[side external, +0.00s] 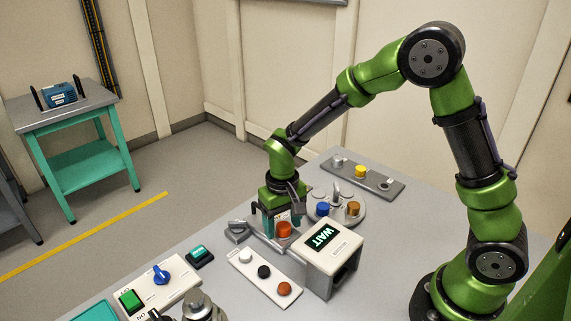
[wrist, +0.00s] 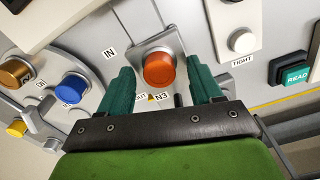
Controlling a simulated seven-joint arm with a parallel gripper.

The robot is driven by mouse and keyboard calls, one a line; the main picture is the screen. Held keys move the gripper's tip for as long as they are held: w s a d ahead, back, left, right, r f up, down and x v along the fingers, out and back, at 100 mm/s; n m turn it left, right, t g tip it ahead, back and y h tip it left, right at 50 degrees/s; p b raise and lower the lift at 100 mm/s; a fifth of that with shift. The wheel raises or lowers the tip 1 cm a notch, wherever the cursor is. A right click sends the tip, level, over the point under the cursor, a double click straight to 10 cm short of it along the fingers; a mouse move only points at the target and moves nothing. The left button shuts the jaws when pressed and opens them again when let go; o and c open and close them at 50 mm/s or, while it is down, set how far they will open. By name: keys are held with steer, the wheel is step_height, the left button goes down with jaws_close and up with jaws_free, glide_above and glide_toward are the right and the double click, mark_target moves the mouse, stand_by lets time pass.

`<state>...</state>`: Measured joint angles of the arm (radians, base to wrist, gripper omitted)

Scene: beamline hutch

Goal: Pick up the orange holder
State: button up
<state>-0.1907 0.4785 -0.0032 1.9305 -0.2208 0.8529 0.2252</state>
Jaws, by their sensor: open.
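An orange round-topped holder (wrist: 159,69) sits on a square grey metal mount between the IN and OUT labels. In the side view, this orange holder (side external: 284,230) is just in front of my gripper's fingers. My gripper (wrist: 160,82) is open, with one green finger on each side of the holder's near edge and a gap to it on both sides. In the side view, my gripper (side external: 280,218) points down over the mount and partly hides it. A second orange-red piece (side external: 284,288) sits at the near end of a white strip.
A carousel with a blue piece (side external: 322,209) and a copper piece (side external: 352,208) is close beside my gripper. A WAIT display box (side external: 345,251) stands at right. A white strip (side external: 253,271), READ button (side external: 200,255) and switch panel (side external: 172,287) lie nearer.

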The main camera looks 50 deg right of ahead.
mark_target(283, 225)
steer(key=c, duration=1.1)
step_height(283, 225, up, 10)
steer(key=shift+r, duration=0.1)
steer(key=shift+c, duration=0.2)
